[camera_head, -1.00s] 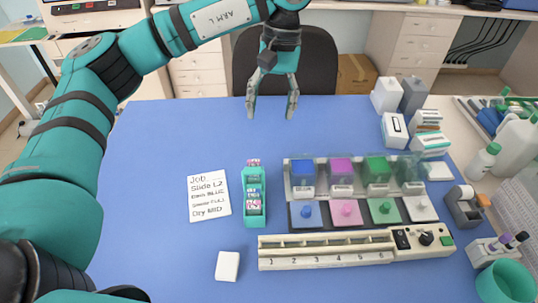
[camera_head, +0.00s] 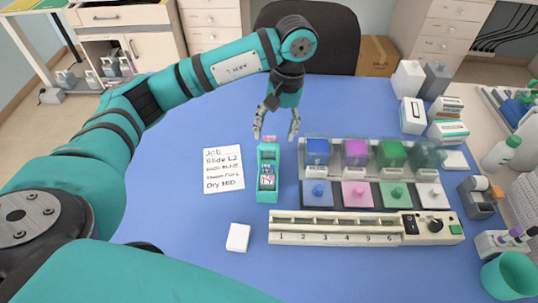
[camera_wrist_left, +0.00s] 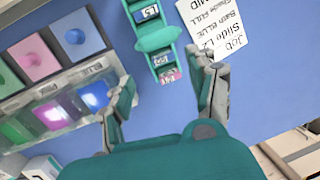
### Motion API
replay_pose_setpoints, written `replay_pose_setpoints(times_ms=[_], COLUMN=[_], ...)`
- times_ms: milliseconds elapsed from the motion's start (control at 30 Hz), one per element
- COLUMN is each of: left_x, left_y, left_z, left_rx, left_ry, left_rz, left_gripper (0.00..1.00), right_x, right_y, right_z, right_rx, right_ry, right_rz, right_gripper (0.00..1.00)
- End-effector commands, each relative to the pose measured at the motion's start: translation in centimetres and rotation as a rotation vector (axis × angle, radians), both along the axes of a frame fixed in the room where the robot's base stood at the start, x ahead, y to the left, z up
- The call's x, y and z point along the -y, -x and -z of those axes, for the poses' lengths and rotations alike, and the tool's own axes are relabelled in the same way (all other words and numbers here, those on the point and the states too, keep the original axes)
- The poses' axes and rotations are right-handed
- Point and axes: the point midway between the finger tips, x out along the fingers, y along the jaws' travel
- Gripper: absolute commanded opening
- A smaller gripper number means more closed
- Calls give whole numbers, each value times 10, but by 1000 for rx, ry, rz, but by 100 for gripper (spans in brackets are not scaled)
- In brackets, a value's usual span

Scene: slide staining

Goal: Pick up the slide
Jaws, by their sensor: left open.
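A teal slide rack (camera_head: 261,191) stands upright on the blue table, left of the stain jars. Several slides with blue or pink labelled ends sit in it. The slide at the rack's far end has a pink label (camera_head: 270,140), also seen in the left wrist view (camera_wrist_left: 172,76). The job card (camera_head: 223,170) reads "Slide L2"; I cannot surely tell which slide is L2. My left gripper (camera_head: 275,136) is open and empty, pointing down at the rack's far end. In the left wrist view its fingers (camera_wrist_left: 161,68) lie on either side of that end, apart from it.
Four jars, blue, pink, green and grey, stand in a clear holder (camera_head: 329,171) right of the rack, with coloured lids in front. A numbered strip device (camera_head: 340,239) and a white block (camera_head: 238,237) lie nearer. The table's left side is clear.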

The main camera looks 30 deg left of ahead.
Motion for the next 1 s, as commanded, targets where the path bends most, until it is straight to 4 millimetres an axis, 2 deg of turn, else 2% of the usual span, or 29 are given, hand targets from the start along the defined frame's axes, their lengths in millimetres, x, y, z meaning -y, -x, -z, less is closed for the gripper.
replay_pose_setpoints(times_ms=[133, 300, 567, 1000], left_x=[-8, -8, -8, -8], left_y=[10, 11, 10, 10], left_z=[18, 38, 41, 41], left_rx=[-7, -3, 0, -1], left_ry=[-2, -1, -1, -1], left_rz=[-1, -1, -1, 0], left_gripper=[59, 59, 59, 1], right_x=[0, 0, 0, 0], right_y=[2, 4, 7, 7], right_z=[-17, -20, -18, -18], right_rx=[-4, -7, -11, -11], right_ry=[0, 1, 1, 1], right_rz=[0, 0, 0, 0], right_gripper=[40, 40, 40, 40])
